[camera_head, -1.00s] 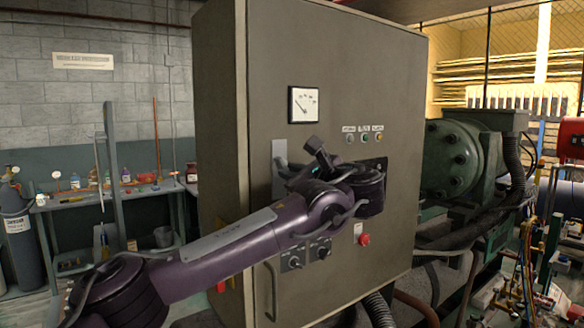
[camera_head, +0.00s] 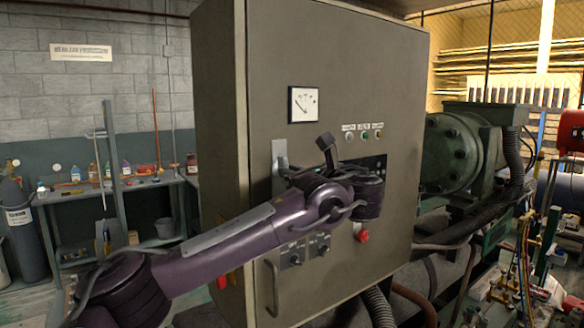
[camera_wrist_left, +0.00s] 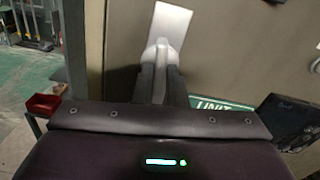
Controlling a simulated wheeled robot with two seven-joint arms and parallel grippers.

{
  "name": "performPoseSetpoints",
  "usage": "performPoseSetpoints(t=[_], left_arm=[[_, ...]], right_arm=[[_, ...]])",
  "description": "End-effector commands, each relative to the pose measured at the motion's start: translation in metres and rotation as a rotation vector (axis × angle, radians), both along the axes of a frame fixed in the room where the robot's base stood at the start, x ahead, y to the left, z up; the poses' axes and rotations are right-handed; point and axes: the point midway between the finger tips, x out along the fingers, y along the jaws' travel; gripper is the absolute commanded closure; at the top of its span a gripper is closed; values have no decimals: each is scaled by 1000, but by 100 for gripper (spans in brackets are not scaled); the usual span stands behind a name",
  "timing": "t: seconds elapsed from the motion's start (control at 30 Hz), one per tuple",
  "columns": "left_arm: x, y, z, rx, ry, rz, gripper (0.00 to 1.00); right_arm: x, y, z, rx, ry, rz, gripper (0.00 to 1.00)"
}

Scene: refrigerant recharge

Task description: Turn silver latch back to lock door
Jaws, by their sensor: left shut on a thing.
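The silver latch (camera_head: 279,152) is on the left part of the grey cabinet door (camera_head: 330,60). In the left wrist view the latch (camera_wrist_left: 171,22) shows as a pale plate with a narrower handle running down between my fingers. My left gripper (camera_wrist_left: 157,85) is shut on that handle. In the head view my left wrist hides the gripper's fingers and most of the latch's lower part. The door looks flush with the cabinet. My right gripper is not in view.
The door also carries a gauge (camera_head: 303,104), small indicator lamps (camera_head: 364,136), two black knobs (camera_head: 319,245), a red button (camera_head: 362,236) and a lower handle (camera_head: 271,288). Green machinery (camera_head: 455,150) stands close on the right. A workbench (camera_head: 110,187) is at the back left.

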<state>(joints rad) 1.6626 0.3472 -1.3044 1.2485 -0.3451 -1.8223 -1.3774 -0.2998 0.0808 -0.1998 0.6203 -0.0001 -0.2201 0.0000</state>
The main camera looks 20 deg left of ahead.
Motion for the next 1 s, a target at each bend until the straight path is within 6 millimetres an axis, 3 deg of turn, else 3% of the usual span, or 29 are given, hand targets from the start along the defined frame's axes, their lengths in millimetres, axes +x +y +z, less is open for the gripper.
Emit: performPoseSetpoints(t=[0.13, 0.17, 0.3, 0.57, 1.0], left_arm=[[0, 0, 2, 46, 60, -1, 100], [0, 0, -1, 43, 56, -1, 84], [0, 0, -1, 42, 53, -1, 70], [0, -1, -1, 41, 52, -1, 70], [-25, -34, -2, 41, 53, -3, 70]], right_arm=[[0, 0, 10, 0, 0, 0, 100], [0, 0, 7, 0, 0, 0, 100], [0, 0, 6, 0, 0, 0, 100], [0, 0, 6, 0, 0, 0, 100], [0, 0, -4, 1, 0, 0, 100]])
